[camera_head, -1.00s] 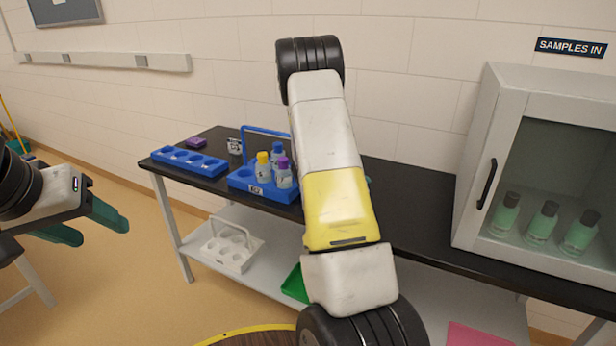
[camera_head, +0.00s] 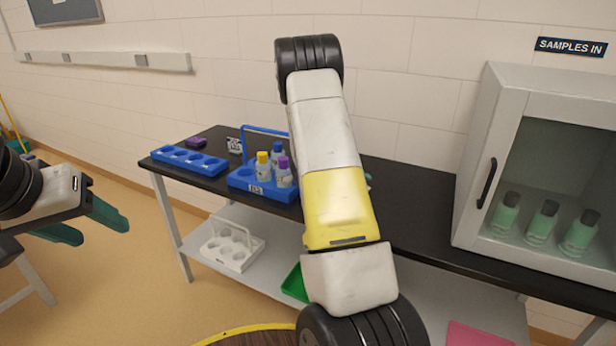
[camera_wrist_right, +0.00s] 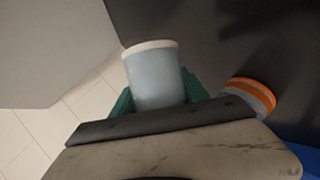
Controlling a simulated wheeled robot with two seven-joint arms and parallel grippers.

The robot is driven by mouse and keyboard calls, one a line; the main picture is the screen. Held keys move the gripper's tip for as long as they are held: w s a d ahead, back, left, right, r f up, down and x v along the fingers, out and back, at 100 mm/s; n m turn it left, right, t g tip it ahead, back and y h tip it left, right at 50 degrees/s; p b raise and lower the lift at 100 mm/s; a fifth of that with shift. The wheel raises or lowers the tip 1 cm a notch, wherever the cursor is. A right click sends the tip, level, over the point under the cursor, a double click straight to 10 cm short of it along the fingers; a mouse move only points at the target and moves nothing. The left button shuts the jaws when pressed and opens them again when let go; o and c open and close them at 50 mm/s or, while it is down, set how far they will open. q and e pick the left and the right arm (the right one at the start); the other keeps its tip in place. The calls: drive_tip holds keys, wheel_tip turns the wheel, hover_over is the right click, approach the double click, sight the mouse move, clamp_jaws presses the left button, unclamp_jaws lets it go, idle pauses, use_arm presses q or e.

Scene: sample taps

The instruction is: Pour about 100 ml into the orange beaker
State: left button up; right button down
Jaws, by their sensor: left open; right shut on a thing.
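In the right wrist view my right gripper (camera_wrist_right: 159,96) is shut on a pale grey-blue container (camera_wrist_right: 155,78) with a white rim, held between its green fingers. The container looks slightly tilted in that view, and I cannot tell how much liquid is in it. An orange-banded vessel (camera_wrist_right: 251,93), which looks like the orange beaker, stands just right of the gripper, partly hidden by the gripper body. In the head view my right arm hides the right gripper, the container and this vessel. My left gripper (camera_head: 94,226) is open and empty at the left, away from the bench.
A blue carrier (camera_head: 238,182) with several capped bottles and a blue rack (camera_head: 189,162) sit on the black bench (camera_head: 421,190). A glass-fronted cabinet (camera_head: 482,130) with green bottles stands at the right. A white caddy (camera_head: 232,252) and a green tray (camera_head: 294,284) are on the lower shelf.

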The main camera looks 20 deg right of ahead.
drive_tip(key=shift+s+r, duration=0.1)
drive_tip(key=shift+r, duration=0.1)
idle(0.5)
drive_tip(key=shift+s+d+f+n+g+h+p, duration=0.1)
drive_tip(key=shift+s+d+n+g+h+p, duration=0.05)
drive_tip(key=shift+n+g+h+p, duration=0.35)
idle(1.2)
drive_tip(key=shift+w+r+n+g+h+p, duration=0.25)
drive_tip(key=shift+r+n+g+h+p, duration=0.2)
drive_tip(key=shift+r+n, duration=0.45)
idle(2.8)
